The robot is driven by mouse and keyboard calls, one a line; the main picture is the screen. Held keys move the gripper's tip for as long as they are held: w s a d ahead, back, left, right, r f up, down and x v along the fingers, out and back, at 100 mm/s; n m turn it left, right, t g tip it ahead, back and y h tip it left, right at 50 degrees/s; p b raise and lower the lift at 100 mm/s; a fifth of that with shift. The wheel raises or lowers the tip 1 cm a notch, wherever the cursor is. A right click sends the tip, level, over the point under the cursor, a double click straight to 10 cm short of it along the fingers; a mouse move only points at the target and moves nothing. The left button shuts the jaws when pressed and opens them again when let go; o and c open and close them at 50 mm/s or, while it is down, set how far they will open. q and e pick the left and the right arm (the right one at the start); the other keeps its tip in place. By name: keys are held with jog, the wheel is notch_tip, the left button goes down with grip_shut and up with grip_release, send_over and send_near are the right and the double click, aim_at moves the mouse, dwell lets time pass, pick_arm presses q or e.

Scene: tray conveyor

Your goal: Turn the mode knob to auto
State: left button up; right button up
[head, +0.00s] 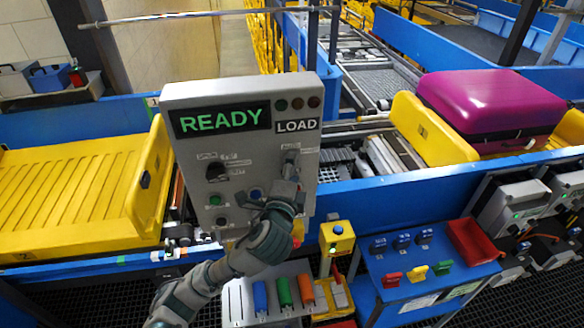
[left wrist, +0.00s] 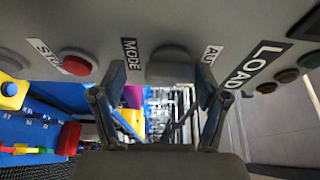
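A grey control panel (head: 240,140) stands upright, with a green READY display (head: 222,119) and a LOAD label. The mode knob (left wrist: 172,64) is a grey round knob between the MODE and AUTO labels in the left wrist view. In the head view it is mostly hidden by my left gripper (head: 287,182), at the panel's right side. In the left wrist view my left gripper (left wrist: 160,85) is open, one finger on either side of the knob; contact cannot be told. The knob's pointer direction is not clear. My right gripper is not in view.
A black knob (head: 216,170) and several buttons sit elsewhere on the panel; a red button (left wrist: 78,62) is close to my left finger. A yellow tray (head: 80,195) is left, a magenta suitcase (head: 490,105) right. A blue shelf (head: 430,265) with coloured tags stands at lower right.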

pick_arm(q)
jog(key=s+a, duration=0.2)
jog(key=s, duration=0.9)
jog(key=shift+s+a, duration=0.15)
jog(key=shift+s, duration=0.15)
jog(key=shift+r, duration=0.1)
